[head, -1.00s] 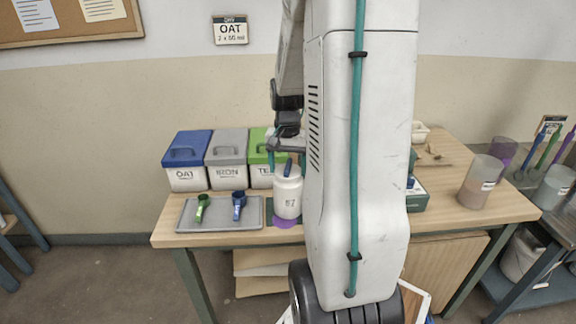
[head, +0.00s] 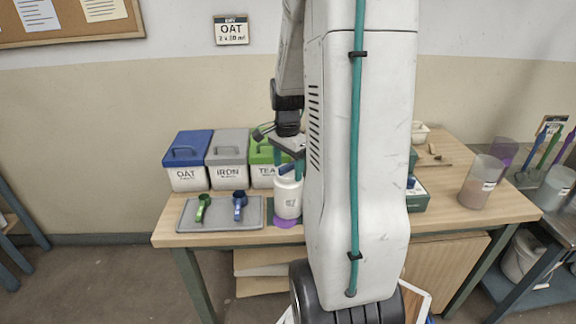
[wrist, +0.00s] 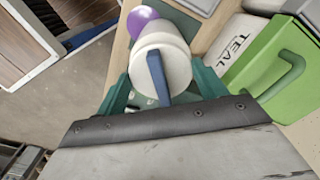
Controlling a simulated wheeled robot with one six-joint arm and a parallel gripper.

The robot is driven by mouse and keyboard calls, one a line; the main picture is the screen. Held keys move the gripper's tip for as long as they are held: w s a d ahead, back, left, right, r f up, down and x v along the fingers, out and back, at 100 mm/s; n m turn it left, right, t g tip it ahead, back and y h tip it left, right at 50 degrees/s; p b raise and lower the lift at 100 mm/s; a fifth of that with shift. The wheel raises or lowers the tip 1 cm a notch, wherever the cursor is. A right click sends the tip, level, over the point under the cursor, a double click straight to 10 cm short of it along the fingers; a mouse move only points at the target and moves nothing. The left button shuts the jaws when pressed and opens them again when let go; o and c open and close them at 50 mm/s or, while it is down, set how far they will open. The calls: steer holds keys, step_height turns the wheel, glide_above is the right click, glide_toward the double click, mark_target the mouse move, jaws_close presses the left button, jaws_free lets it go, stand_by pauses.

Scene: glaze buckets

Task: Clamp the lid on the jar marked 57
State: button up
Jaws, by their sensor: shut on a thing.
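The white jar (head: 287,200) stands near the table's front edge by a purple round piece (head: 286,222). Its dark mark is too blurred to read now. In the wrist view I see the jar from above, with its pale lid (wrist: 177,66) on top. A blue clamp lever (wrist: 155,76) runs across the lid towards my palm; I cannot tell if it lies flat. My gripper (wrist: 163,84) has its teal fingers on both sides of the jar's top, shut on it. In the head view my gripper (head: 291,168) points down at the jar, partly hidden by my arm.
A grey tray (head: 221,219) with green (head: 202,208) and blue (head: 239,205) scoops lies left. A clear container (head: 481,183) stands right. My arm hides the table's middle.

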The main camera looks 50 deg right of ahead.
steer(key=shift+s+a+f, duration=0.1)
steer(key=shift+f, duration=0.05)
steer(key=m, duration=0.2)
steer(key=shift+m, duration=0.3)
steer(key=shift+c, duration=0.3)
steer(key=shift+m, duration=0.8)
steer(key=shift+c, duration=1.2)
steer(key=o, duration=1.4)
steer(key=shift+c, duration=0.2)
step_height(320, 180, up, 8)
steer(key=shift+f, duration=0.1)
